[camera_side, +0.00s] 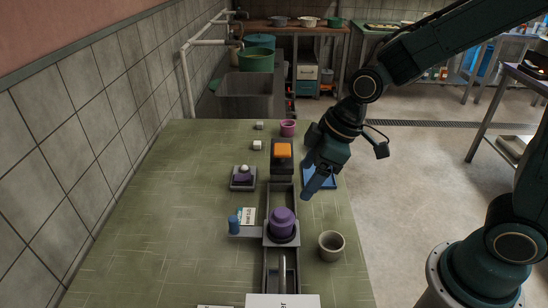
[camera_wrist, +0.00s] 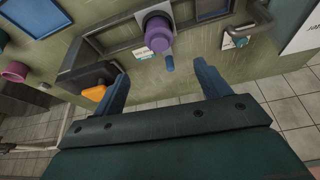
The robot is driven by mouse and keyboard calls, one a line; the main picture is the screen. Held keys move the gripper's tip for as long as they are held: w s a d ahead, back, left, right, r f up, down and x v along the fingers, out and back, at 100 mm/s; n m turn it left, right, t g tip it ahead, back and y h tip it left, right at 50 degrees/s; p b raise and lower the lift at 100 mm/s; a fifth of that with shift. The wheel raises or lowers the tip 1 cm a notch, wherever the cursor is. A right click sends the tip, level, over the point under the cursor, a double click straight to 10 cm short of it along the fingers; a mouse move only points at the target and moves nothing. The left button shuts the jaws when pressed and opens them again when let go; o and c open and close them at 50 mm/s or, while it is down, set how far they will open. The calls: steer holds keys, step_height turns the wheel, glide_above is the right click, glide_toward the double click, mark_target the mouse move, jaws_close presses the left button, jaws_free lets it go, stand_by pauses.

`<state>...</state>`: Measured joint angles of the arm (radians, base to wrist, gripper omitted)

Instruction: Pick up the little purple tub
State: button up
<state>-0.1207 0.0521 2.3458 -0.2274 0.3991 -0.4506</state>
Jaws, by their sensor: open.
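A purple rounded tub-like piece (camera_side: 283,222) with a narrower top stands upright on a dark square holder in the grey track. It also shows in the wrist view (camera_wrist: 158,36), beyond my fingertips. A small magenta-purple cup (camera_side: 288,128) stands at the far end of the table and shows at the left of the wrist view (camera_wrist: 14,72). I cannot tell for certain which the task means.
A dark block with an orange top (camera_side: 282,151) stands beyond the track. A grey cup (camera_side: 331,245) stands right of it. A blue peg (camera_side: 234,223) and a label card (camera_side: 249,216) are left of it. The table's left side is mostly clear.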

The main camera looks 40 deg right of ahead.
mark_target(282, 212)
steer(key=shift+f, duration=0.15)
steer(key=shift+x, duration=4.25)
steer(key=shift+x, duration=2.55)
steer(key=c, duration=1)
